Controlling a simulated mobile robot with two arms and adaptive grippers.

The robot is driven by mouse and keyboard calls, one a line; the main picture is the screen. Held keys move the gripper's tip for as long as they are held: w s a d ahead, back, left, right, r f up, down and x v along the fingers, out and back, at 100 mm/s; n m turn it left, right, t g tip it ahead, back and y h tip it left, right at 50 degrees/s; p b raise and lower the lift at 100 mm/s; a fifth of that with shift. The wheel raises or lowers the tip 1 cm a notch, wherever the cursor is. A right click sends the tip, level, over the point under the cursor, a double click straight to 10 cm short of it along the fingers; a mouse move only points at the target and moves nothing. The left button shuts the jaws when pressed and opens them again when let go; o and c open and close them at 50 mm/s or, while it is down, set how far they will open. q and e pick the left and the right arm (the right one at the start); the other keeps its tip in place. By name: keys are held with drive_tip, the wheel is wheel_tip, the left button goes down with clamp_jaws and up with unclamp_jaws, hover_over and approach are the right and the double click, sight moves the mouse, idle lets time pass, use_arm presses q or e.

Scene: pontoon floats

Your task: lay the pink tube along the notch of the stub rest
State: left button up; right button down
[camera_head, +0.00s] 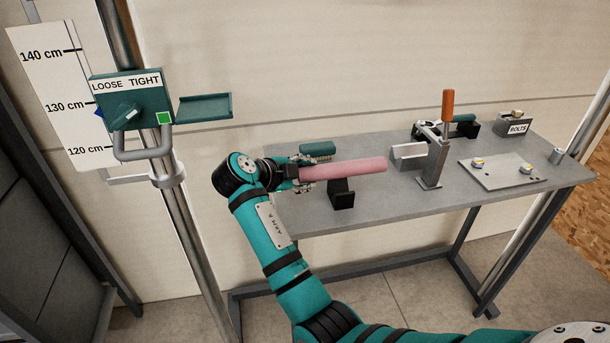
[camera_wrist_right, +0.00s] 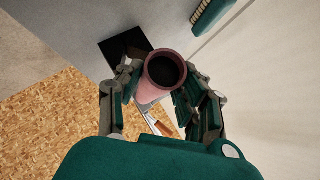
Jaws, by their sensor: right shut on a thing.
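My right gripper (camera_head: 292,172) is shut on the left end of the pink tube (camera_head: 345,170). The tube points right, roughly level over the table. In the right wrist view its open dark end (camera_wrist_right: 166,70) faces the camera between the fingers (camera_wrist_right: 160,95). A black block (camera_head: 341,194) stands below the middle of the tube; I cannot tell whether they touch. A light grey block with a notched top (camera_head: 407,156) stands just beyond the tube's right end. Which block is the stub rest is not clear. My left gripper is out of view.
A green brush (camera_head: 317,150) lies behind the tube. A grey clamp stand with an orange handle (camera_head: 447,105) rises to the right. Farther right are a plate with knobs (camera_head: 502,172) and a BOLTS box (camera_head: 514,125). The table's front left (camera_head: 305,220) is clear.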

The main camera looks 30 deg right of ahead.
drive_tip(key=shift+b, duration=0.35)
idle(0.7)
drive_tip(key=shift+f+b, duration=2.25)
drive_tip(key=shift+f, duration=0.1)
drive_tip(key=c, duration=0.7)
unclamp_jaws()
drive_tip(key=shift+c, duration=0.2)
